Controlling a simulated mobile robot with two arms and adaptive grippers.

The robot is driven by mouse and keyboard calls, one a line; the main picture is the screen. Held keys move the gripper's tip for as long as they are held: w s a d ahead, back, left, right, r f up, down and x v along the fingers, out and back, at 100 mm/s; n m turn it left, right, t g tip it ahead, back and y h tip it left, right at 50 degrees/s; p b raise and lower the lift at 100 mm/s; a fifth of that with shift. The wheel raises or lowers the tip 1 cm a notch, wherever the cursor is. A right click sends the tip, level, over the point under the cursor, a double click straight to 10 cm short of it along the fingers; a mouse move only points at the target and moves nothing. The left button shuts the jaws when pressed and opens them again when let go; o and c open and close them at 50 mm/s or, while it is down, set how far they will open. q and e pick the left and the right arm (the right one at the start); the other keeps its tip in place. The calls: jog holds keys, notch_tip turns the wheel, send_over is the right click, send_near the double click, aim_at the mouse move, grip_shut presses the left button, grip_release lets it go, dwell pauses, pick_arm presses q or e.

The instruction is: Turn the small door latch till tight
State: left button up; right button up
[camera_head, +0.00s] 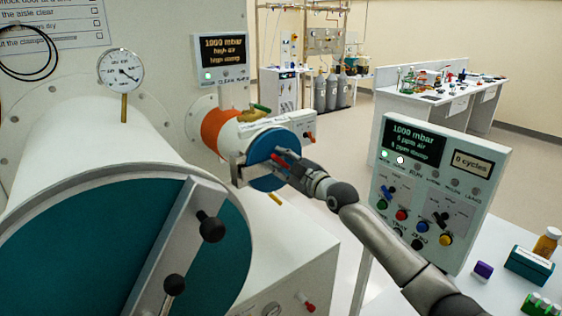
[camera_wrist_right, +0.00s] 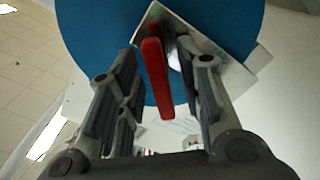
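The small door (camera_head: 268,158) is a blue round disc on the end of the small white chamber, with a metal bracket (camera_head: 238,172) across it. Its latch is a red handle (camera_wrist_right: 157,80) on a metal plate (camera_wrist_right: 222,52), and a bit of red latch (camera_head: 281,161) shows in the head view. My right gripper (camera_head: 290,166) is at the front of this door. In the right wrist view its two fingers (camera_wrist_right: 160,90) stand apart on either side of the red handle, with gaps visible, so it looks open. My left gripper is not in view.
The large chamber's teal door (camera_head: 75,250) with a metal bar and black knobs fills the left foreground. A control panel (camera_head: 432,190) stands right of my right arm. A white table (camera_head: 500,290) holds a teal box and small items. Open floor lies behind.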

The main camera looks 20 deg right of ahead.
grip_shut()
dwell(0.5)
jog(key=m, duration=0.3)
jog(key=shift+m+b, duration=0.35)
jog(key=shift+m, duration=0.05)
jog(key=m, duration=0.3)
jog(key=shift+d+m, duration=0.15)
jog(key=shift+m, duration=0.15)
jog(key=m, duration=0.5)
jog(key=shift+w+d+r, duration=0.1)
jog(key=shift+d+m+p, duration=0.15)
jog(key=shift+m+p, duration=0.7)
jog(key=shift+m, duration=1.95)
grip_release()
